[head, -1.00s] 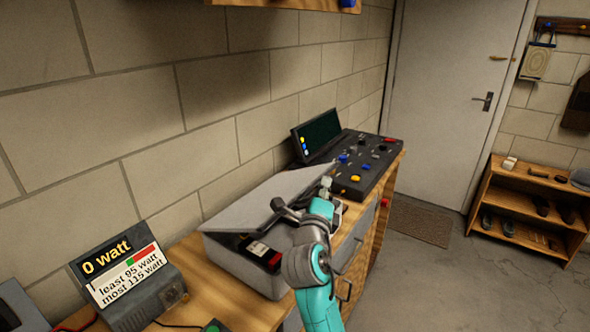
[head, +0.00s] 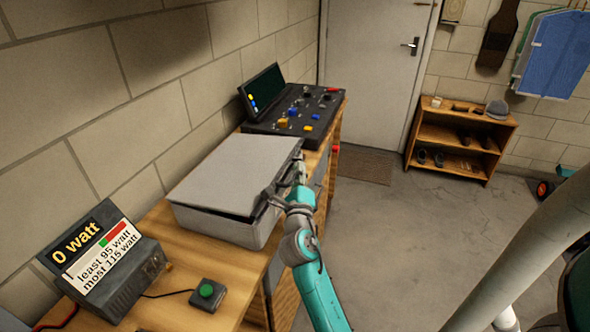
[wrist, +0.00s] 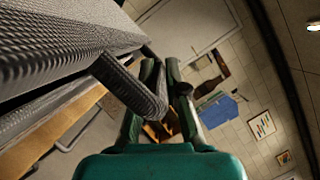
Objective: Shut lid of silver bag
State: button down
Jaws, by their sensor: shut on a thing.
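The silver bag (head: 238,232) is a grey box-shaped case on the wooden workbench. Its lid (head: 237,173) lies low over the body, tilted slightly, with a dark narrow gap along the front edge. My gripper (head: 284,186) is at the lid's front right edge. In the wrist view my gripper (wrist: 163,78) is shut on the lid's handle (wrist: 128,82), a dark textured bar that runs between the fingers. The lid's underside edge fills the upper left there. The inside of the bag is hidden.
A watt meter (head: 105,262) and a green button box (head: 208,295) stand on the workbench (head: 190,255) left of the bag. A black control console (head: 293,112) stands behind it. A low shoe shelf (head: 460,140) stands by the door; the floor between is clear.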

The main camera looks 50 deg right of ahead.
jog(key=shift+w, duration=0.1)
jog(key=c, duration=1.5)
grip_release()
jog(key=shift+w, duration=0.1)
